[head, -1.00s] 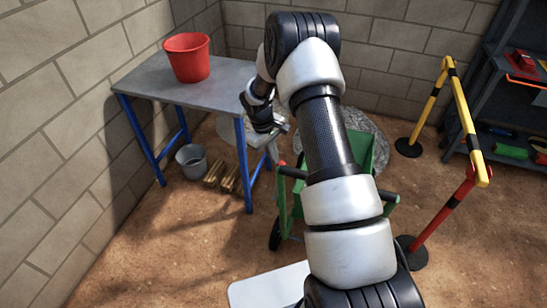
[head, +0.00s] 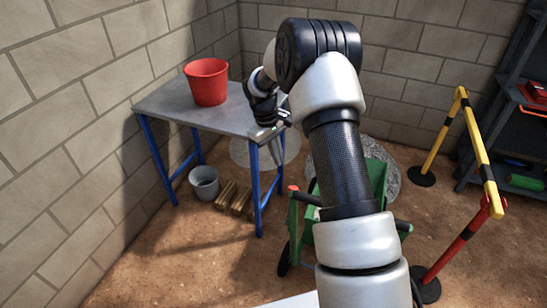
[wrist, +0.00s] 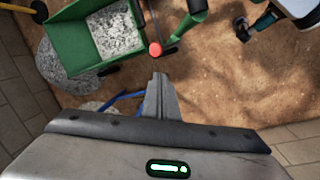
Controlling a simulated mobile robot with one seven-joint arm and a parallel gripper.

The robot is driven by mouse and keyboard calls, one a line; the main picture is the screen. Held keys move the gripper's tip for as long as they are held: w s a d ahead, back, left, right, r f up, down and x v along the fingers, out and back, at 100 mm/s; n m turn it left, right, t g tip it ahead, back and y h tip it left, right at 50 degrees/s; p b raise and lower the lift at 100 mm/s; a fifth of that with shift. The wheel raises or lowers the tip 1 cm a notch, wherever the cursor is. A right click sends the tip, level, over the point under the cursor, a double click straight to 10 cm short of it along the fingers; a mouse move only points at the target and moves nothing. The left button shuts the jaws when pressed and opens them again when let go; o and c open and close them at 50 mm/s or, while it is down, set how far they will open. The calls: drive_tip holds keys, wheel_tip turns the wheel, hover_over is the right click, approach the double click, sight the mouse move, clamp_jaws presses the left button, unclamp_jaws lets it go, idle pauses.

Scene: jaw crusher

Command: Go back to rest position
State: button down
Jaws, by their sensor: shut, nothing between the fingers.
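My gripper (head: 268,133) is at the right edge of the grey table in the head view, at about the height of its top. In the wrist view its fingers (wrist: 160,85) are shut together with nothing between them. My arm reaches up and forward across the middle of the head view and hides part of what lies behind it. The green cart (head: 378,180) stands below and to the right of my gripper. In the wrist view the cart (wrist: 83,50) holds grey gravel (wrist: 115,30).
A red bucket (head: 207,82) stands on the blue-legged table (head: 165,104). A grey bucket (head: 204,183) and brass-coloured pieces (head: 236,198) are on the ground below. A yellow-and-black barrier (head: 474,135) and a dark shelf (head: 500,100) are at right. Open dirt floor lies front left.

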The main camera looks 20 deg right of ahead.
drive_tip(key=s+a+r+m+t+p, duration=0.15)
drive_tip(key=s+r, duration=0.45)
drive_tip(key=r, duration=0.6)
drive_tip(key=s+a+r+m+t+p, duration=0.15)
drive_tip(key=s+r, duration=0.35)
drive_tip(key=r, duration=0.7)
drive_tip(key=s+a+r+m+t+y+p, duration=0.1)
drive_tip(key=s+r, duration=0.4)
drive_tip(key=s, duration=0.6)
drive_tip(key=s+a+r+m+t+y+p, duration=0.1)
drive_tip(key=s+r+p, duration=0.2)
drive_tip(key=s, duration=0.8)
drive_tip(key=shift+s+a+r+t, duration=0.2)
drive_tip(key=shift+a+r+t, duration=0.15)
drive_tip(key=shift+r, duration=0.6)
